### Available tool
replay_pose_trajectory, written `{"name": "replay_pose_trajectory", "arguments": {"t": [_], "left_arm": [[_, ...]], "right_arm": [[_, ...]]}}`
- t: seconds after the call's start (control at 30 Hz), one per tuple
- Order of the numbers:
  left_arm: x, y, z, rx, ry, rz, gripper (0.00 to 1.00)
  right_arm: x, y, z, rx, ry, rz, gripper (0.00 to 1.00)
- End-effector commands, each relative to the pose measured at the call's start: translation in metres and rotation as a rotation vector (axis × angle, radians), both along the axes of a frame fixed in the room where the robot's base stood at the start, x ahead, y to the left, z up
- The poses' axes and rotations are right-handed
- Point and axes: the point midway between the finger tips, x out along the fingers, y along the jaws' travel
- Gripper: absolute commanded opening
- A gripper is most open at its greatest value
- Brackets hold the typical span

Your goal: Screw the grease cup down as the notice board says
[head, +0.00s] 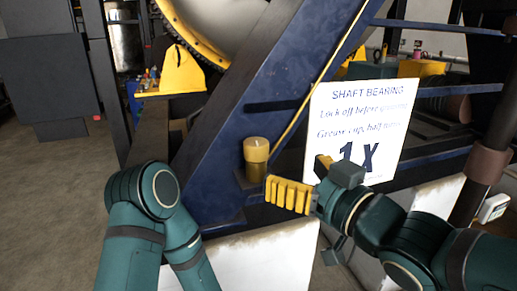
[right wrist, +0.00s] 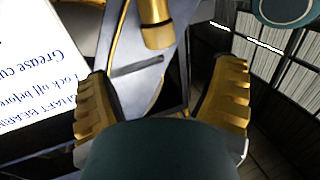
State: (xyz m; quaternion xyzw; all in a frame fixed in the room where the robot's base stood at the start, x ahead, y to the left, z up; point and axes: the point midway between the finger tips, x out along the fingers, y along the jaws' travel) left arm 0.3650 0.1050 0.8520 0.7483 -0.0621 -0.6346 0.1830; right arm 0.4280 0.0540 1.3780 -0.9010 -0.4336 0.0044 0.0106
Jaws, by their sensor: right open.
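The grease cup (head: 256,151) is a brass-coloured cylinder with a paler cap, upright on a blue ledge of the machine frame. In the right wrist view the cup (right wrist: 157,32) is beyond the fingertips, between their lines. My right gripper (head: 294,177) is open and empty, to the right of and slightly below the cup, apart from it. Its two ribbed yellow fingers also show in the right wrist view (right wrist: 166,72). The white notice board (head: 355,125) reads "SHAFT BEARING", a blurred lock-off line, "Grease cup, half" turns and a large "1 X". My left gripper is out of view.
A slanted blue beam (head: 262,85) rises behind the cup. A thin yellow pipe (head: 325,80) runs down beside it. A yellow-rimmed wheel (head: 215,30) is above. A yellow tray (head: 168,90) with small items stands left. Grey floor (head: 50,190) is open at left.

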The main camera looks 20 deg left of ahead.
Motion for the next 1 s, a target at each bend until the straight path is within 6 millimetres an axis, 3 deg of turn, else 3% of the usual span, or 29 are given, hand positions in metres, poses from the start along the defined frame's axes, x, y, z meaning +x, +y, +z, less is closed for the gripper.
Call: {"name": "replay_pose_trajectory", "arguments": {"t": [0.33, 0.6, 1.0], "left_arm": [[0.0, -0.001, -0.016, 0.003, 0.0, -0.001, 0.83], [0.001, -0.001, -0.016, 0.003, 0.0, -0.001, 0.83], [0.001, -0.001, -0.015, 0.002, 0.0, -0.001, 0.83]], "right_arm": [[0.036, 0.046, -0.002, 0.003, 0.005, 0.002, 0.84], [0.061, 0.076, 0.0, 0.003, 0.003, 0.001, 0.84], [0.072, 0.089, 0.0, 0.0, 0.002, -0.002, 0.84]]}}
